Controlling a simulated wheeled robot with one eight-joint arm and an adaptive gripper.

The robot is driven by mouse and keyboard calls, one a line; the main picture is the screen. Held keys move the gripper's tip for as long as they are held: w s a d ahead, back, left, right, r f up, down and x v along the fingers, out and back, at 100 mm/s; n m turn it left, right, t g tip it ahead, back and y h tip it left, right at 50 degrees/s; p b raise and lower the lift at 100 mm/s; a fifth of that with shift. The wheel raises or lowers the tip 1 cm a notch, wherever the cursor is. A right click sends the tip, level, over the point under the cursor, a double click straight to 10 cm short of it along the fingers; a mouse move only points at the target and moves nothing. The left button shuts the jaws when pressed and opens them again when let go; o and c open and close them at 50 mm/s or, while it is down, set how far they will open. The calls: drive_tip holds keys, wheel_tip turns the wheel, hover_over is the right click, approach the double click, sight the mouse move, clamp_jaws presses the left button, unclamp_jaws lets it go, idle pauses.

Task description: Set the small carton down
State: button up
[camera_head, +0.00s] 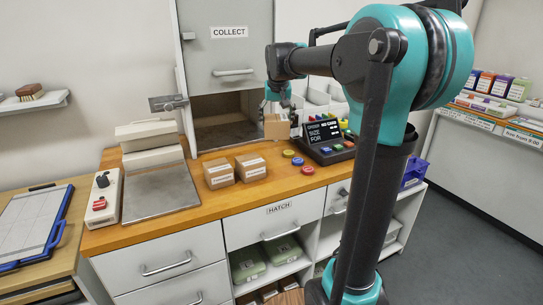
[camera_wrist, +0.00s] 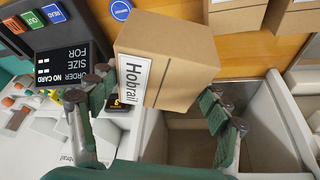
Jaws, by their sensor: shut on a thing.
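A small brown carton (camera_head: 277,127) with a white label is in my gripper (camera_head: 278,98), near the right side of the opening below the COLLECT shutter. In the wrist view the carton (camera_wrist: 172,65), its label reading "Hobrail", sits between the two green-padded fingers of my gripper (camera_wrist: 160,100). The fingers are shut on it. Whether its underside touches the counter (camera_head: 190,222) cannot be told. Two similar cartons stand on the counter, a left one (camera_head: 219,174) and a right one (camera_head: 251,167).
The COLLECT shutter (camera_head: 229,45) is raised above a dark opening (camera_head: 218,132). An order display (camera_head: 323,133) with coloured buttons stands right of the carton. A metal scale plate (camera_head: 158,188) and a control box (camera_head: 102,198) lie left. Coloured discs (camera_head: 307,170) lie on the counter.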

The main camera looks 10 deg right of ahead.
wheel_tip(320, 180, down, 14)
drive_tip(key=shift+r, duration=0.1)
idle(0.4)
drive_tip(key=o, duration=1.1)
